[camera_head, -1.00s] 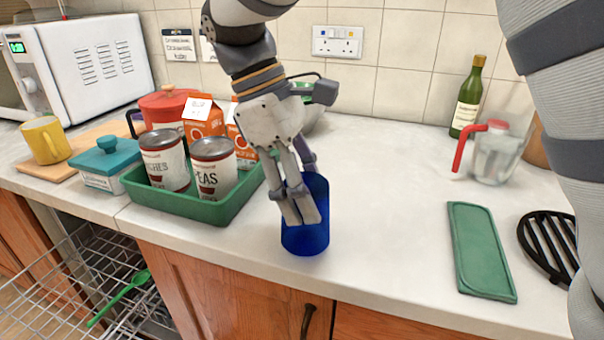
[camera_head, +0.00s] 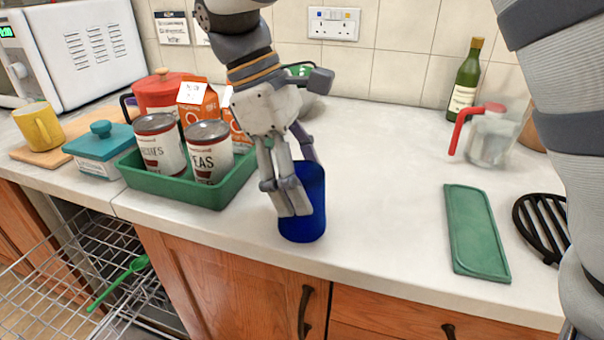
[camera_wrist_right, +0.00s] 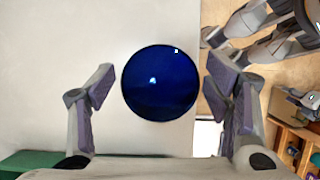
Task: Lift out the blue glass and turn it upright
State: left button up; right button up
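The blue glass (camera_head: 309,205) stands on the worktop near its front edge. In the right wrist view the glass (camera_wrist_right: 160,84) is a dark blue disc seen end-on; I cannot tell for sure whether this is its mouth or its base. My right gripper (camera_head: 298,180) points down over the glass with a finger on either side. The right wrist view shows the gripper (camera_wrist_right: 161,80) open, with a narrow gap between each finger and the glass. The near finger hides part of the glass in the head view. My left gripper is not in view.
A green tray (camera_head: 205,196) with two cans stands left of the glass. An open wire dishwasher rack (camera_head: 60,290) with a green spoon (camera_head: 120,281) is at the lower left. A green slab (camera_head: 476,232), a black trivet (camera_head: 540,225) and a jug (camera_head: 490,137) lie right. Worktop between is clear.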

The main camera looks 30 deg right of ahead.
jog(key=v, duration=1.2)
